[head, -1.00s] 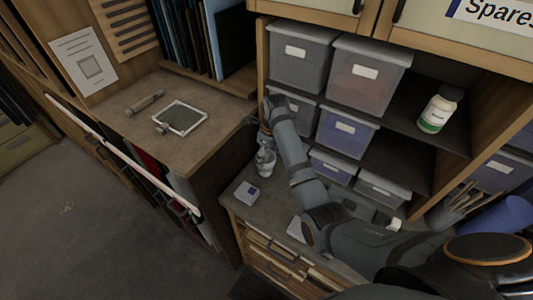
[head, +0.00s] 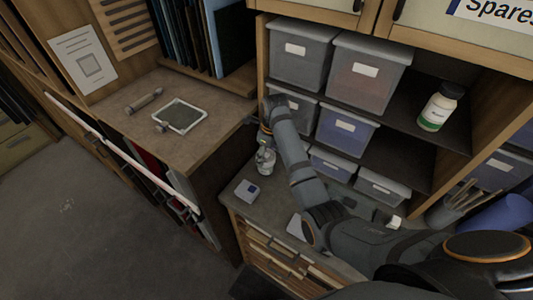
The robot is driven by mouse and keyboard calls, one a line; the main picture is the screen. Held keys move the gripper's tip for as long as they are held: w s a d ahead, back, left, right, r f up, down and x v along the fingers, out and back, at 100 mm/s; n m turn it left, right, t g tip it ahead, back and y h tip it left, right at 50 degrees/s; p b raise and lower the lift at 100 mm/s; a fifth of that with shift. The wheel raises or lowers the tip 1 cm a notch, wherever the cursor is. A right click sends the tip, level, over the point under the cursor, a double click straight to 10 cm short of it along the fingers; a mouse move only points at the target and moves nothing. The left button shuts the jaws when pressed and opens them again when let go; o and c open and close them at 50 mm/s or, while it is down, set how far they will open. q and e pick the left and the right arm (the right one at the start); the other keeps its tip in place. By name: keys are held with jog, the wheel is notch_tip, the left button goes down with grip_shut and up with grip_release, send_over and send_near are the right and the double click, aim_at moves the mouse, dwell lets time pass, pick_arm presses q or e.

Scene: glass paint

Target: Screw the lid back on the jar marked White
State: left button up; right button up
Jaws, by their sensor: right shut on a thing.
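My right gripper (head: 264,146) points down over the counter, its arm reaching in from the lower right. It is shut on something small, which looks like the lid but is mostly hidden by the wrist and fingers. A small pale, glassy jar (head: 265,164) shows right under the gripper on the counter. I cannot read its marking, nor tell whether the lid touches its rim. My left gripper is not in view.
Grey bins (head: 300,55) and a white bottle (head: 440,106) fill the shelves behind. A framed pane (head: 203,119) lies on the left bench.

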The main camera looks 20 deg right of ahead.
jog(key=shift+f, duration=0.2)
dwell(0.7)
jog(key=m, duration=0.5)
jog(key=shift+s+a, duration=0.1)
jog(key=o, duration=1)
jog(key=shift+o, duration=1.1)
jog(key=shift+r, duration=3)
